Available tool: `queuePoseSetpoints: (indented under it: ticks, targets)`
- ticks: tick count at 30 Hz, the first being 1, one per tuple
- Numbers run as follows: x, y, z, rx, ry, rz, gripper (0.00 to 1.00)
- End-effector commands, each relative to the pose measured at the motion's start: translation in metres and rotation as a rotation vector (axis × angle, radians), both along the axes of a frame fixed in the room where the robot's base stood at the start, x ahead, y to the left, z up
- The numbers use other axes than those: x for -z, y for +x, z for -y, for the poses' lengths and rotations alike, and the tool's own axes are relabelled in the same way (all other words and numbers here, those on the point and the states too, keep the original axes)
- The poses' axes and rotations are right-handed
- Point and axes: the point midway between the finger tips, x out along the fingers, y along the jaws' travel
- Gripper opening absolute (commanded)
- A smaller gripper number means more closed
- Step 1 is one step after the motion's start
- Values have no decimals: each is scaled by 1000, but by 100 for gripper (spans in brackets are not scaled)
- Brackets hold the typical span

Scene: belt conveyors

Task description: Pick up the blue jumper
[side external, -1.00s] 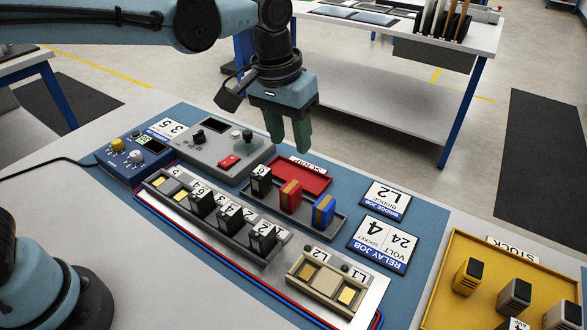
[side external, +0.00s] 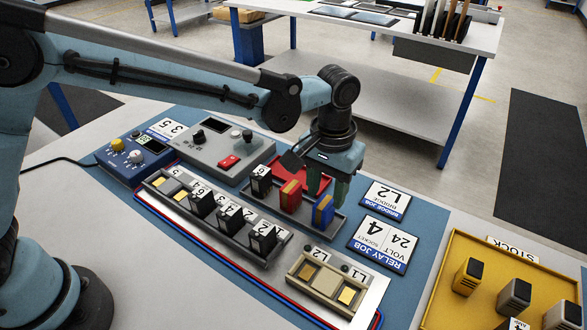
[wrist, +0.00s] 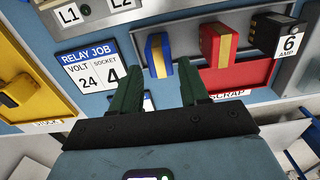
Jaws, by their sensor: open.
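The blue jumper (side external: 323,211), a blue block with a yellow stripe, stands upright in a dark grey tray (side external: 339,226) at the tray's right end. It also shows in the wrist view (wrist: 158,55), ahead of the fingertips and roughly between their lines. My gripper (side external: 328,190) is open, with its green fingers pointing down just above and behind the blue jumper. In the wrist view my gripper (wrist: 158,84) has nothing between its fingers. The fingers appear apart from the jumper.
A red jumper (side external: 290,196) with a yellow stripe and a black 6 amp block (side external: 261,181) stand left of the blue jumper. A red scrap tray (side external: 312,174) lies behind. Job cards (side external: 383,243) lie right; a yellow stock tray (side external: 455,243) is farther right.

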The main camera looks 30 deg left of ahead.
Motion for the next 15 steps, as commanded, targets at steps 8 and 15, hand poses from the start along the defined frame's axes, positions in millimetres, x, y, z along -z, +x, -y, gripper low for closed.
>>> queuePoseSetpoints:
  ticks: [8, 15]
  targets:
    - [28, -3, 0, 0, 0, 0, 45]
    - [52, -3, 0, 0, 0, 1, 45]
